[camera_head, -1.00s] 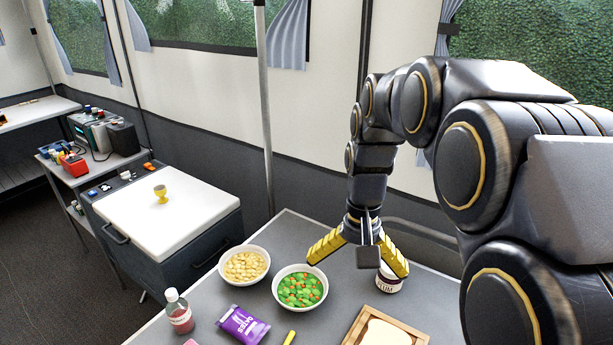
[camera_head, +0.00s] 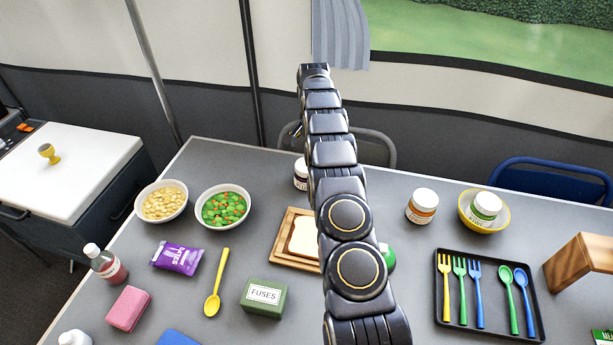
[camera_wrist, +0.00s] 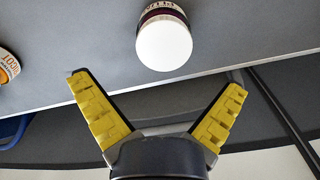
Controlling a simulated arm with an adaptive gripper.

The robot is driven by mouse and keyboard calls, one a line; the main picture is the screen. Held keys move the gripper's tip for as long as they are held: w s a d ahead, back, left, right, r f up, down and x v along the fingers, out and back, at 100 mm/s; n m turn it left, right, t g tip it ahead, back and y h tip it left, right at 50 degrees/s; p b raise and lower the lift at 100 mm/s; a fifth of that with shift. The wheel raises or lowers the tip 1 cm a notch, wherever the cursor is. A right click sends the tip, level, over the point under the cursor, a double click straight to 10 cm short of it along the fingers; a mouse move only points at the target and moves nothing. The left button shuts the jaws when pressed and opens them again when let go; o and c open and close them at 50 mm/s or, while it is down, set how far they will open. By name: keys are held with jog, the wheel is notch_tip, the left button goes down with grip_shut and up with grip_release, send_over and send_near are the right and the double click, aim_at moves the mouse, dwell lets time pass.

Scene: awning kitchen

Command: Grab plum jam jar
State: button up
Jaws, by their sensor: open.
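The plum jam jar (camera_head: 300,174) stands upright on the grey table, near its far edge. It has a white lid and a dark label, and my arm partly hides it in the head view. In the wrist view the jar (camera_wrist: 164,42) shows from above, its white lid towards me. My gripper (camera_wrist: 157,84) is open, its yellow fingers spread wide and empty. The jar lies ahead of the fingertips, between their lines and apart from both. My gripper is hidden behind my arm in the head view.
A wooden board with bread (camera_head: 283,249) lies just in front of the jar. A bowl of peas and carrots (camera_head: 223,207) stands to its left. An orange-labelled jar (camera_head: 422,206) and a yellow bowl holding another jar (camera_head: 499,222) stand right. Chairs (camera_head: 550,180) stand behind the table.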

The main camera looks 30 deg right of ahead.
jog(key=shift+d+f, duration=0.2)
jog(key=shift+f, duration=1.1)
jog(key=f, duration=0.2)
jog(key=a+f, duration=0.1)
jog(key=f, duration=0.2)
jog(key=shift+f, duration=0.3)
jog(key=c, duration=1)
